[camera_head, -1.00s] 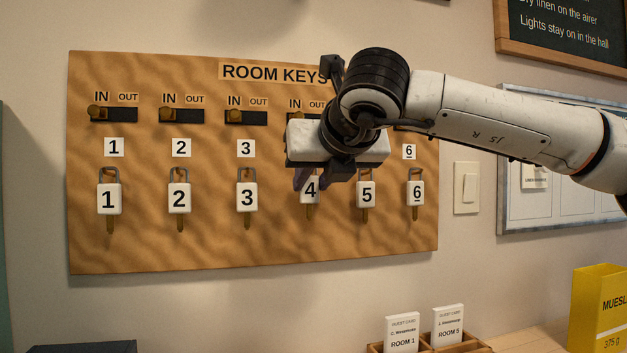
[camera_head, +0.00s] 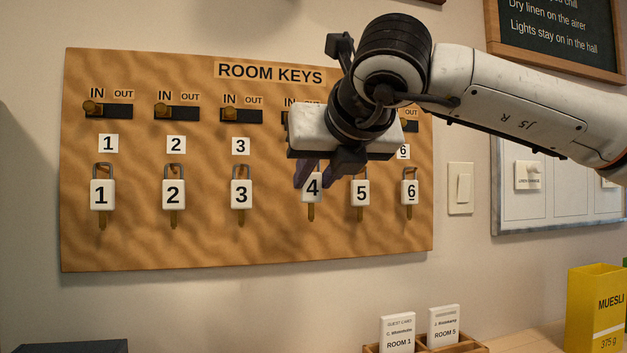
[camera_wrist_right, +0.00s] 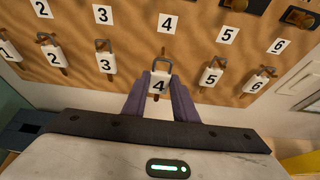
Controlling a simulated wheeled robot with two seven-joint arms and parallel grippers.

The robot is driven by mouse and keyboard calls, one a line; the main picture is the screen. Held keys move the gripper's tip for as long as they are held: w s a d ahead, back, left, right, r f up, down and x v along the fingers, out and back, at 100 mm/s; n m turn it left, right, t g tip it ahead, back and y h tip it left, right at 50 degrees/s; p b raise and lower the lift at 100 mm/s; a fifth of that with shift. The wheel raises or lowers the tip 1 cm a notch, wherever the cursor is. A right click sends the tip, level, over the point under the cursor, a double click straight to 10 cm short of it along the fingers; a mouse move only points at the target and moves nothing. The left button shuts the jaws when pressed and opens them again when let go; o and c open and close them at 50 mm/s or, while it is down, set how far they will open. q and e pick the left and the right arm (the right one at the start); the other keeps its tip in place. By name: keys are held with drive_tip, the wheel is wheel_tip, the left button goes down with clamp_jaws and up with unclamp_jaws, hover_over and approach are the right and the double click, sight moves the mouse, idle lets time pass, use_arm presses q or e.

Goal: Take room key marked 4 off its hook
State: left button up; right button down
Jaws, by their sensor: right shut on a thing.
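The key with the white tag marked 4 (camera_head: 312,189) is between the purple fingertips of my right gripper (camera_head: 306,173). In the right wrist view the gripper (camera_wrist_right: 160,92) is shut on this tag (camera_wrist_right: 158,86), with its wire loop upward. A brass piece (camera_wrist_right: 163,51) shows on the board above the loop, apparently with a gap between them. The key hangs upright in front of the room key board (camera_head: 150,248). In the head view the gripper hides its loop and hook. My left gripper is not in view.
Keys 3 (camera_head: 241,194) and 5 (camera_head: 361,193) hang on either side, close to the gripper. Keys 1, 2 and 6 hang in the same row. IN/OUT sliders (camera_head: 241,115) run above. A card holder (camera_head: 430,347) and muesli box (camera_head: 596,310) stand below right.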

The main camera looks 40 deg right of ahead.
drive_tip(key=shift+s+a, duration=0.1)
drive_tip(key=shift+s, duration=0.1)
drive_tip(key=s+a+b, duration=0.2)
drive_tip(key=s+a, duration=0.1)
drive_tip(key=s, duration=0.2)
drive_tip(key=shift+s+b, duration=0.15)
drive_tip(key=shift+b, duration=0.2)
idle(0.4)
